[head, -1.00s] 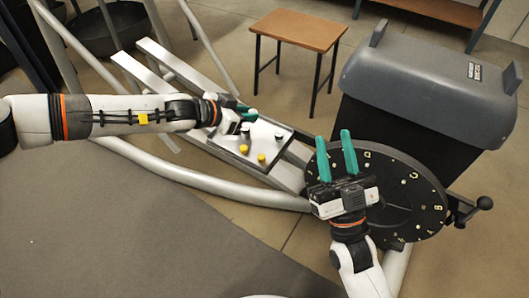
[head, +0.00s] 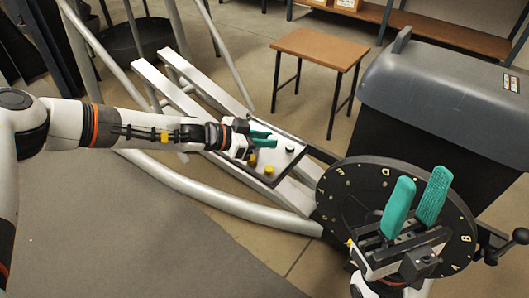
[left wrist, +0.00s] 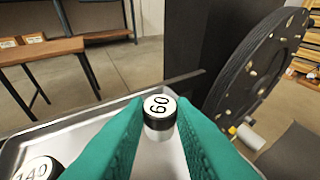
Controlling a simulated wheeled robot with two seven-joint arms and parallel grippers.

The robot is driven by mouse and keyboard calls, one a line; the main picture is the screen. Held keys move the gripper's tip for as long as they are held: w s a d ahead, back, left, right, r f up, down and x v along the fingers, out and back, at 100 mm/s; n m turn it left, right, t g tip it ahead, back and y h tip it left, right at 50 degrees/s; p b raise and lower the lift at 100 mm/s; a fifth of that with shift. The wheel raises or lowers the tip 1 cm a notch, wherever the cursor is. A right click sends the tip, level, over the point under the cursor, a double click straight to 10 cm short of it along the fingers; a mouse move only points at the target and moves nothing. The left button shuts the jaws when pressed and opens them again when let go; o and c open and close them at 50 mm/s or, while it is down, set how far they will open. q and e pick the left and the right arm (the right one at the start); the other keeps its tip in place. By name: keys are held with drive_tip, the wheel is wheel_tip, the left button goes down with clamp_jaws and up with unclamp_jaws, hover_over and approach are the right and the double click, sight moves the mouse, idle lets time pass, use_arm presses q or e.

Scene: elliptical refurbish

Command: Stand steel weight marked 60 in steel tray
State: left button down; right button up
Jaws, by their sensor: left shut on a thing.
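The tray's floor and rim also show in the left wrist view (left wrist: 85,132). I cannot tell whether the weight's base touches the tray. My right gripper (head: 418,198) is open and empty, in front of the black dial disc.
A weight marked 140 (left wrist: 38,169) stands in the tray at lower left. The lettered black disc (head: 345,190), a grey-lidded bin (head: 440,85) and a small wooden table (head: 318,48) are nearby.

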sight(264, 159)
use_arm(q)
drive_tip(key=shift+f+b, duration=0.6)
drive_tip(key=shift+f, duration=1.35)
drive_tip(key=shift+f, duration=0.2)
drive_tip(key=c, duration=1.2)
unclamp_jaws()
drive_tip(key=shift+c, duration=0.2)
